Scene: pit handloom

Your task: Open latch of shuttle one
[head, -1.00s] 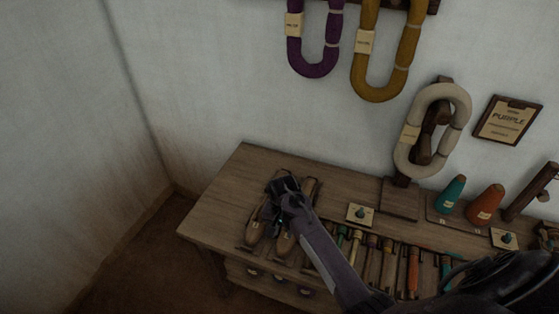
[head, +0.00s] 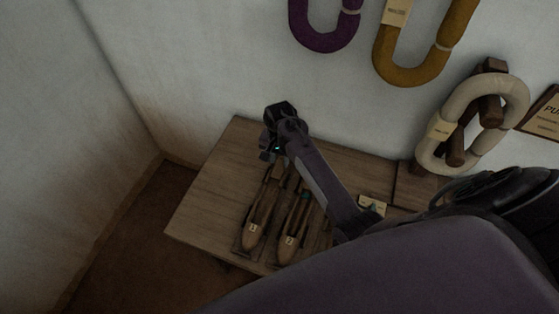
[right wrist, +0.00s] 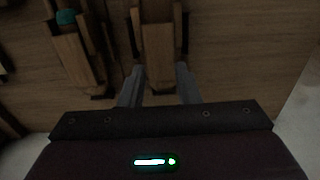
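Two wooden boat shuttles lie side by side on the bench, each with a small paper tag. The left shuttle (head: 253,228) seems to be shuttle one, though its number is too small to be sure. The right shuttle (head: 288,241) has a teal bit inside. My right gripper (head: 274,152) is above the far end of the left shuttle. In the right wrist view, its two fingers (right wrist: 159,85) are apart, with a shuttle's wooden end (right wrist: 160,50) framed between them; contact cannot be told. The other shuttle (right wrist: 72,55) shows beside it. The latch cannot be made out. My left gripper is out of view.
The wooden bench (head: 205,205) is bare left of the shuttles. A tagged card (head: 372,205) lies to the right. Purple (head: 325,35), mustard (head: 410,70) and cream (head: 447,140) yarn hanks hang on the wall behind. My own arm hides the bench's right part.

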